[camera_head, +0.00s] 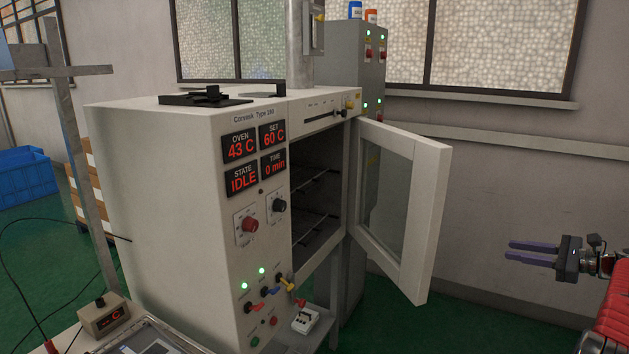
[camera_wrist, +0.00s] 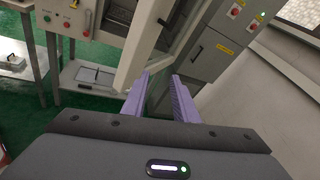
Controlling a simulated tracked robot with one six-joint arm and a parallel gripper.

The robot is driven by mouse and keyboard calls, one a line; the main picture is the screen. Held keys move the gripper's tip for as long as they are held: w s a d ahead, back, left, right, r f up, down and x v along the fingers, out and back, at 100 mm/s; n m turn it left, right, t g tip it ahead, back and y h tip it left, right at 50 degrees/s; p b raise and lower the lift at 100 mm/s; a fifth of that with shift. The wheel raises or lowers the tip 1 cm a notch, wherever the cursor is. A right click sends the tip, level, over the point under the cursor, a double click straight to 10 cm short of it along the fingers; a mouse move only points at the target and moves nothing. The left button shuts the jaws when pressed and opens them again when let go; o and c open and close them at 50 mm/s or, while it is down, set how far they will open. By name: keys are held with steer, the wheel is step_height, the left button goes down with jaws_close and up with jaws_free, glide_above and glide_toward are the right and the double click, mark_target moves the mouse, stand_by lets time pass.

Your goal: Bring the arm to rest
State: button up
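My gripper (camera_head: 511,251) is at the right of the head view, with its two purple fingers pointing left and apart. Nothing is between them. In the wrist view my gripper (camera_wrist: 161,77) also shows its two purple fingers spread with a gap. My red arm (camera_head: 612,315) shows at the right edge of the head view. The fingers are to the right of the open oven door (camera_head: 430,215) and look apart from it in the head view.
The white oven (camera_head: 170,190) has its door swung open, and its displays read 43 C, 60 C, IDLE and 0 min. Wire racks (camera_head: 315,180) show inside. A grey cabinet (camera_head: 345,60) stands behind. Blue crates (camera_head: 28,178) are at far left. Green floor (camera_head: 480,325) is clear below my gripper.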

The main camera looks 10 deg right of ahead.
steer(key=w+a+f+n+g+h, duration=0.2)
steer(key=a+f+n+g, duration=0.2)
steer(key=a+f, duration=0.3)
steer(key=s+a+r+n+g+h, duration=0.1)
steer(key=s+a+n+g, duration=0.15)
steer(key=a, duration=0.55)
steer(key=s+a+r+n+g+h, duration=0.15)
steer(key=a+n, duration=0.25)
steer(key=a, duration=0.5)
steer(key=s+a+r+n+h, duration=0.1)
steer(key=s+a+n, duration=0.4)
steer(key=s+a, duration=0.3)
steer(key=s+a+r+n+h, duration=0.1)
steer(key=s+a+n, duration=0.4)
steer(key=a, duration=1)
steer(key=s+a+r+n+h, duration=0.1)
steer(key=s+a+r+n, duration=0.2)
steer(key=s+a, duration=0.8)
steer(key=a+n, duration=0.1)
steer(key=n, duration=0.1)
steer(key=shift+s+r+n, duration=0.15)
steer(key=shift+r+n, duration=0.05)
steer(key=shift+n, duration=0.15)
steer(key=shift+d+h, duration=0.2)
steer(key=shift+h, duration=0.05)
